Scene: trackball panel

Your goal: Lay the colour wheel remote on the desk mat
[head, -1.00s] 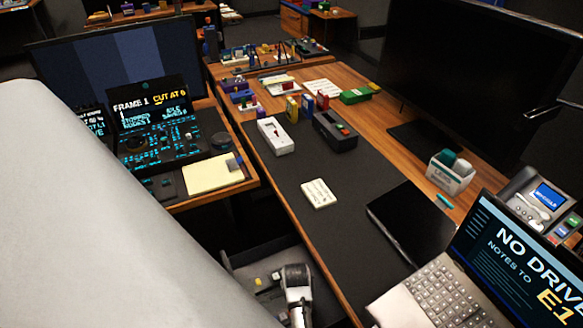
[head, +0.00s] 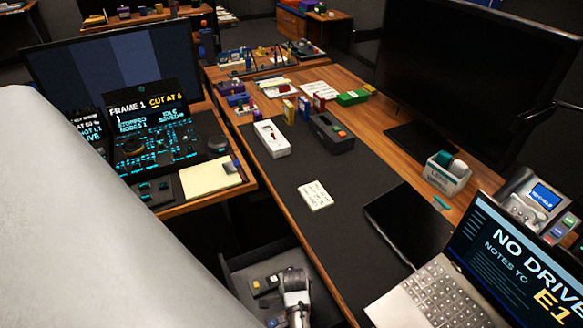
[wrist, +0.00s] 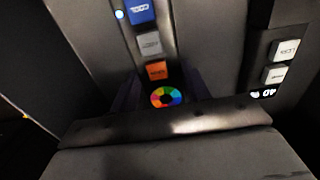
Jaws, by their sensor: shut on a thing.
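The colour wheel remote (wrist: 152,45) is a dark bar in the wrist view, with blue, grey and orange buttons above a rainbow ring. My gripper (wrist: 163,88) is shut on it, with a dark finger at either side near the ring. In the head view my gripper's end (head: 296,300) is low in the open drawer beside the desk, and its fingertips are hidden there. I cannot tell whether the remote still touches the drawer floor. The desk mat (head: 330,235) is a large dark sheet on the wooden desk, above and right of the drawer.
The drawer (head: 238,262) holds other dark pieces; another remote (wrist: 285,62) with pale buttons lies right in the wrist view. On the mat are a cream note block (head: 316,195), a white box (head: 272,138) and a black tablet (head: 405,222).

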